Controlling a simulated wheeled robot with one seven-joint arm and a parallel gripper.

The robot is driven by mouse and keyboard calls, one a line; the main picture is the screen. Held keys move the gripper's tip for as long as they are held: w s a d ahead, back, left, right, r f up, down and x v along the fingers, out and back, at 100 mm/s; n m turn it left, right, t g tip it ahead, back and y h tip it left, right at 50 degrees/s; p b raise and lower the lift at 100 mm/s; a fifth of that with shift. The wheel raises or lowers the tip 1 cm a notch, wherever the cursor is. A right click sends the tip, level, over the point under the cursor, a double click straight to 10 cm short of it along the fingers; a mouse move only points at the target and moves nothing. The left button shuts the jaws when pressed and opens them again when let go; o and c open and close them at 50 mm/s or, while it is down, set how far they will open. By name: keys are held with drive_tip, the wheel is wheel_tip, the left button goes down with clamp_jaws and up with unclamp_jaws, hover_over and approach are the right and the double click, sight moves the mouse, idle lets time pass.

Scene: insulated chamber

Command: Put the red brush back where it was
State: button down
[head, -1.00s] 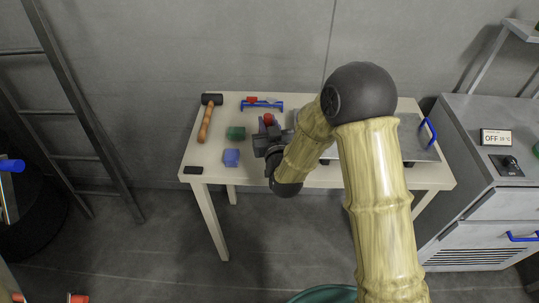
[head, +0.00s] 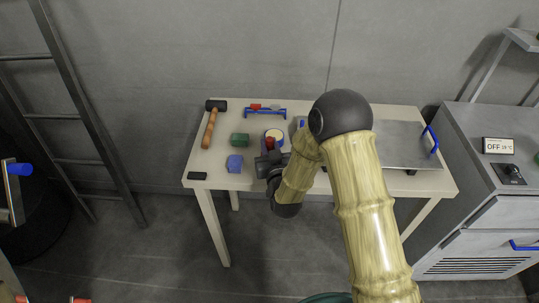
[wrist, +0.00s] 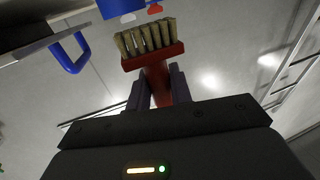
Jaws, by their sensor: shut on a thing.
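The red brush (wrist: 154,75) is in my gripper (wrist: 160,90) in the wrist view, its handle between the two fingers and its tan bristles pointing away from the palm. In the head view my gripper (head: 268,160) is over the table's front part, with a bit of the red brush (head: 270,143) showing at its tip. A blue rack (head: 265,112) with small red parts is at the back of the table, beyond the gripper and apart from it. The rack's blue edge (wrist: 118,8) also shows above the bristles in the wrist view. My arm hides part of the table.
On the table (head: 220,170) are a hammer (head: 210,128), a green block (head: 240,140), a blue block (head: 235,163), a black flat piece (head: 197,176), a round pale-topped item (head: 274,135) and a grey plate (head: 400,140) with a blue handle. A grey cabinet (head: 490,150) stands at right.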

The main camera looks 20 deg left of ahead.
drive_tip(key=shift+f, duration=0.1)
drive_tip(key=shift+f, duration=2)
drive_tip(key=shift+f, duration=0.15)
drive_tip(key=c, duration=1.3)
unclamp_jaws()
drive_tip(key=shift+o, duration=0.2)
drive_tip(key=shift+w, duration=0.1)
